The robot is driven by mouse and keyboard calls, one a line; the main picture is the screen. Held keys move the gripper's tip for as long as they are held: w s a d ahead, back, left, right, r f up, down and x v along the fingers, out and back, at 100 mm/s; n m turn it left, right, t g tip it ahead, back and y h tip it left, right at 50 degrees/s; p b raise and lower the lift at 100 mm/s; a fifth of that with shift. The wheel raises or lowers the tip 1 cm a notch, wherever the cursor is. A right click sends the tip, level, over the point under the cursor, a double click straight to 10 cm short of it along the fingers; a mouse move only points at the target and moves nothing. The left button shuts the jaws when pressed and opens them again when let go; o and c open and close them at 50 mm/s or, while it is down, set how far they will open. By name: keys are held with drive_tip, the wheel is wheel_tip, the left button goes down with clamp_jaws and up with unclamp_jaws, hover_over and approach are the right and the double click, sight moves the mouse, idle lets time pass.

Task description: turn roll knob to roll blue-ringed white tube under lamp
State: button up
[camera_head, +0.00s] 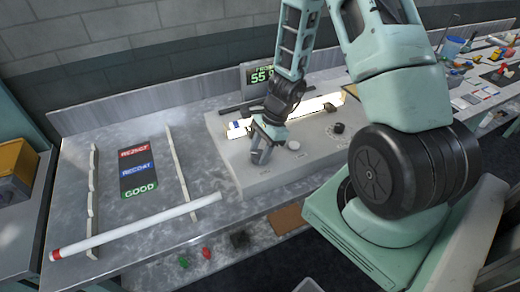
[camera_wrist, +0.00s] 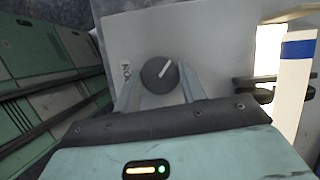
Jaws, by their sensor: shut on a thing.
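The dark round roll knob (camera_wrist: 160,74) stands on the grey panel of the box, its white pointer line tilted up to the right. A partly hidden label beside it begins "RO". My gripper (camera_wrist: 160,80) has one finger on each side of the knob and is shut on it. In the head view my gripper (camera_head: 261,150) is over the left part of the box and hides the knob. The white tube (camera_wrist: 293,100) with its blue ring (camera_wrist: 298,49) shows at the right of the wrist view, on dark supports in front of the bright lamp (camera_wrist: 268,50).
A display (camera_head: 263,75) reading about 55 stands behind the box (camera_head: 270,180). A black knob (camera_head: 339,128) and a pale round button (camera_head: 294,145) are on the box.

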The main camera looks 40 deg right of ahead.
drive_tip(key=shift+w+r+n+g+p, duration=0.15)
drive_tip(key=shift+n+g+p, duration=0.25)
drive_tip(key=shift+n+p, duration=0.45)
drive_tip(key=shift+n+g, duration=0.4)
drive_tip(key=shift+n, duration=0.95)
drive_tip(key=o, duration=1)
drive_tip(key=b+v, duration=0.2)
drive_tip(key=v, duration=1.5)
drive_tip(key=shift+b, duration=0.3)
